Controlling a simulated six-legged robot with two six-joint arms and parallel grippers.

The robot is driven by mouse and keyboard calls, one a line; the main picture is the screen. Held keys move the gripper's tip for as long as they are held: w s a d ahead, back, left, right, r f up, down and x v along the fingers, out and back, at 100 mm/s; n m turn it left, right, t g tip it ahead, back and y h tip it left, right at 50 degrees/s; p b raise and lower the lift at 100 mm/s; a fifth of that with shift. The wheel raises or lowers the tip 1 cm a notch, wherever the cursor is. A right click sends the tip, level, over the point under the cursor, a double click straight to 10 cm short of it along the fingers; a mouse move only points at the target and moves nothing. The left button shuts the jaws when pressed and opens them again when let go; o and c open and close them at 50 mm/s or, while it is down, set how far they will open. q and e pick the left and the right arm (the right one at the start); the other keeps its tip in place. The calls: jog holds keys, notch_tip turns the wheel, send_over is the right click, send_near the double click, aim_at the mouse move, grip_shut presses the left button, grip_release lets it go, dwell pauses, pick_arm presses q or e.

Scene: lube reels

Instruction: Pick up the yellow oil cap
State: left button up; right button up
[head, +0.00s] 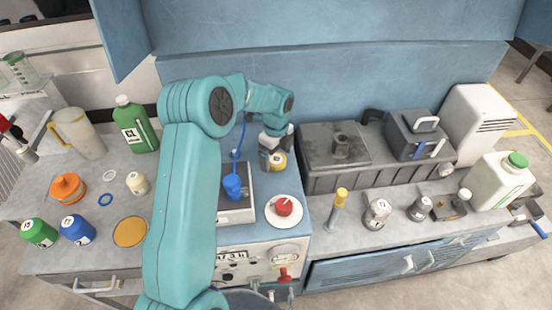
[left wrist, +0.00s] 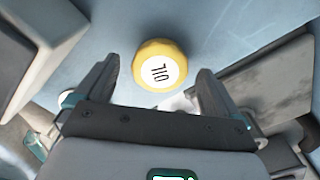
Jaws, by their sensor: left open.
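The yellow oil cap (head: 279,161) sits near the back of the middle bench unit in the head view, partly hidden by my left gripper (head: 270,156). In the left wrist view the cap (left wrist: 161,68) is round and yellow with a white label reading OIL. My left gripper (left wrist: 157,84) is open there, with one finger on each side of the cap's near edge. The cap lies at or just beyond the fingertips; I cannot tell whether a finger touches it. My right gripper is not in view.
A grey bin (head: 320,177) stands right of the cap. A green bottle (head: 135,130) stands at left. The blue wall (head: 370,85) is close behind.

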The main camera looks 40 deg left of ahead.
pick_arm(q)
jog(key=shift+s+f, duration=0.1)
jog(key=shift+f, duration=0.15)
jog(key=shift+d, duration=0.1)
jog(key=c, duration=1.1)
jog(key=shift+r, duration=0.15)
